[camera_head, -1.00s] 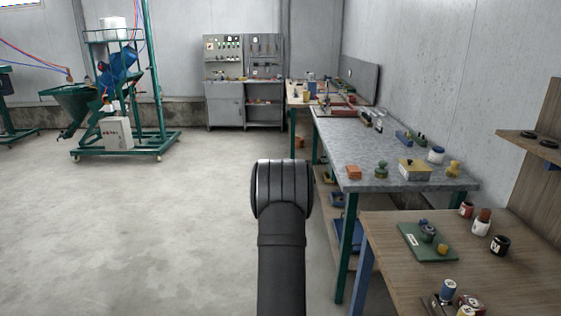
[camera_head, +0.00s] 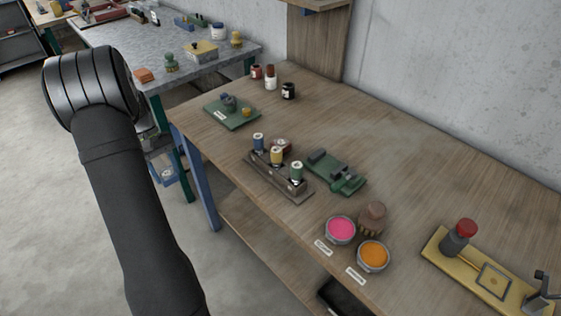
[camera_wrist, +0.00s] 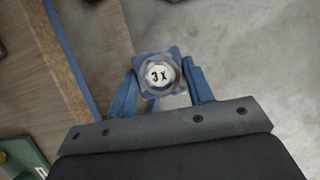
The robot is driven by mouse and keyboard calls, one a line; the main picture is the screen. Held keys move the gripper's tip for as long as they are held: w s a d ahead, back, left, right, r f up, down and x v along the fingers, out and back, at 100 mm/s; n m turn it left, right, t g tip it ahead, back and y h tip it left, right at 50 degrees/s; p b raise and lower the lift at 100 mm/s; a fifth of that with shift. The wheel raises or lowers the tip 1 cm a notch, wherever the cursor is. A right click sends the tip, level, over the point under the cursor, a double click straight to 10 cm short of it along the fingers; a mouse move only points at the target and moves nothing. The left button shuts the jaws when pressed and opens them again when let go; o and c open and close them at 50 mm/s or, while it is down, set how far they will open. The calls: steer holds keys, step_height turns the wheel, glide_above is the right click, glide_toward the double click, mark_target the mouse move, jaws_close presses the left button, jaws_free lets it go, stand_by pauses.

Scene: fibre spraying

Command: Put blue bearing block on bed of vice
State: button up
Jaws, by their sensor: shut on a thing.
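The green vice (camera_head: 350,185), with dark grey jaws, lies on the wooden table, right of the arm. Its bed appears empty. The gripper is away from the vice, with grey floor behind the block in the wrist view.
The wooden table (camera_head: 400,160) also holds a green board (camera_head: 222,119), a rack of coloured bottles (camera_head: 270,180) beside the vice, pink (camera_head: 340,230) and orange (camera_head: 373,256) pots, and a yellow stand (camera_head: 490,284). A grey-topped bench (camera_head: 130,48) stands at the upper left.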

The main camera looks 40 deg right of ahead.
steer(key=s+d+r+n+h, duration=0.1)
steer(key=s+d+r+n, duration=0.2)
steer(key=d, duration=0.4)
steer(key=s+d+r, duration=0.3)
steer(key=d+r, duration=0.3)
steer(key=s+d+r+n+h, duration=0.1)
steer(key=s+d+r+n, duration=0.2)
steer(key=d, duration=0.4)
steer(key=s+d+r+n+t+h, duration=0.1)
steer(key=s+d+n, duration=0.35)
steer(key=s, duration=0.65)
steer(key=s+d+r+n+t+h, duration=0.15)
steer(key=s+d+n, duration=0.35)
steer(key=s, duration=0.6)
steer(key=s+d+r+n+t, duration=0.1)
steer(key=s+d+n+t, duration=0.15)
steer(key=s+d, duration=0.6)
glide_toward(330, 162)
steer(key=shift+w+d+f+g, duration=0.15)
steer(key=shift+d+f, duration=0.15)
steer(key=shift+f, duration=0.35)
steer(key=shift+d+f+g, duration=0.15)
steer(key=shift+d+f, duration=0.2)
steer(key=shift+f, duration=0.3)
steer(key=shift+f, duration=0.1)
steer(key=shift+f, duration=0.5)
